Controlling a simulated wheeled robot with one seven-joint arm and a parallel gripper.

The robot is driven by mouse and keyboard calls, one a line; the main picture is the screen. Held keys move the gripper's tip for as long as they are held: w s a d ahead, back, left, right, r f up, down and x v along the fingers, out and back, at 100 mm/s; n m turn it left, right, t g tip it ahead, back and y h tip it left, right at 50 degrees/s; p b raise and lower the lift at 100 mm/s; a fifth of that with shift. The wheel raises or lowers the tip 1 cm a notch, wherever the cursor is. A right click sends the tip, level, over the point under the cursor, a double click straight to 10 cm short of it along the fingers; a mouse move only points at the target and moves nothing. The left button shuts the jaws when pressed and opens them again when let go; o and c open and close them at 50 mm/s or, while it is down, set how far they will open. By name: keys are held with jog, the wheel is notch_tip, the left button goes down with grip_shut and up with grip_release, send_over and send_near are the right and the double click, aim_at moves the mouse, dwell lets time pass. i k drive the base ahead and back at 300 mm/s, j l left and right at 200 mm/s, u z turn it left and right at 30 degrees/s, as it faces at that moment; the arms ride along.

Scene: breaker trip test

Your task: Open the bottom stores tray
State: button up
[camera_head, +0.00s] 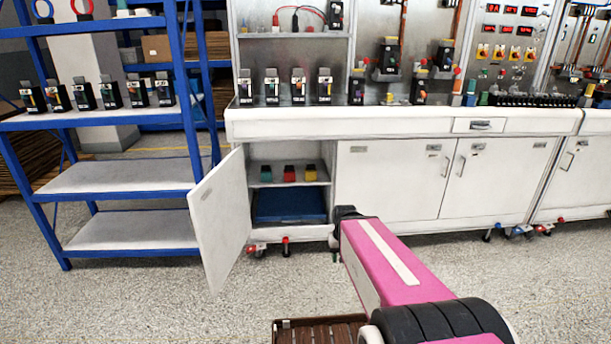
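A blue tray (290,205) lies on the bottom level of the open cabinet under the bench. Its front faces me, and I cannot tell whether it is pulled out at all. The white cabinet door (220,215) stands swung open to the left. My pink arm reaches in from the lower right and ends in a dark part just right of the cabinet opening. No gripper fingers show, so I cannot see whether they touch anything.
Above the tray, a shelf (262,184) holds green, red and yellow bins (289,173). A blue rack (120,178) stands left of the open door. The white bench (400,122) carries several breaker devices.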

aim_at(297, 204)
jog(key=i+j+z, duration=0.35)
jog(key=j, duration=0.25)
jog(key=i+j+z, duration=0.2)
jog(key=i+j, duration=0.1)
jog(key=j, duration=0.1)
